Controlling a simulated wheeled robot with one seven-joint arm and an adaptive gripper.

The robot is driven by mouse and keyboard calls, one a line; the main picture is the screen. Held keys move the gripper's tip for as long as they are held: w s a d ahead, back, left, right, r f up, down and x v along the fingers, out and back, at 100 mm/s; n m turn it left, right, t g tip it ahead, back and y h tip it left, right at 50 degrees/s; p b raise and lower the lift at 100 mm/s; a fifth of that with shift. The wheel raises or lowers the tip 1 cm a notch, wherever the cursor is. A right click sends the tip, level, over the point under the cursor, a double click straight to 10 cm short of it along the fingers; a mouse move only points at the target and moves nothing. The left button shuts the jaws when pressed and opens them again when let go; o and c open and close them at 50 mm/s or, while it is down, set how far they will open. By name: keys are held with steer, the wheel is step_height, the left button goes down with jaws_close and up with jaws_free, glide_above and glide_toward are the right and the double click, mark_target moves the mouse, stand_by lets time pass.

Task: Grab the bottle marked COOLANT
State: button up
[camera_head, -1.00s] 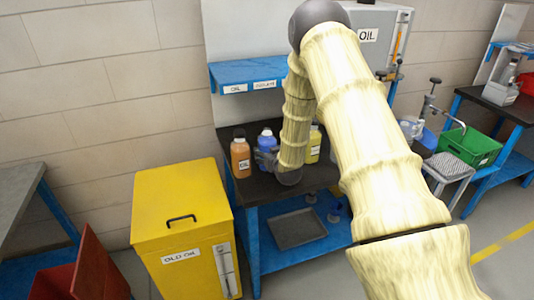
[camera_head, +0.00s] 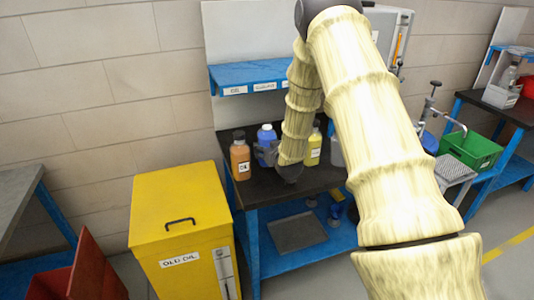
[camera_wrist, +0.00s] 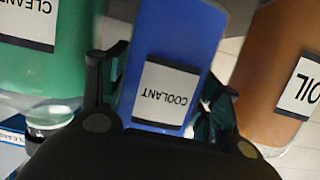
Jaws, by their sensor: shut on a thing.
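The blue bottle marked COOLANT (camera_wrist: 178,60) is between the fingers of my gripper (camera_wrist: 165,100) in the wrist view, its label upside down there. My gripper is shut on it. In the head view the blue bottle (camera_head: 266,134) looks about upright above the black bench top, behind my gripper (camera_head: 264,155). Its base is hidden, so I cannot tell how far it is from the bench.
An orange bottle marked OIL (camera_head: 240,158) stands close left of the blue one. A yellow bottle (camera_head: 313,149) stands right of my forearm. A blue shelf (camera_head: 250,76) overhangs behind. A yellow bin (camera_head: 180,215) stands at the bench's left.

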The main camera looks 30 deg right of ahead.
steer(key=s+a+r+b, duration=0.1)
steer(key=s+a+b, duration=0.3)
steer(key=s, duration=1)
steer(key=shift+a+r, duration=0.3)
steer(key=shift+a, duration=1.1)
steer(key=shift+s, duration=0.15)
steer(key=shift+a, duration=0.1)
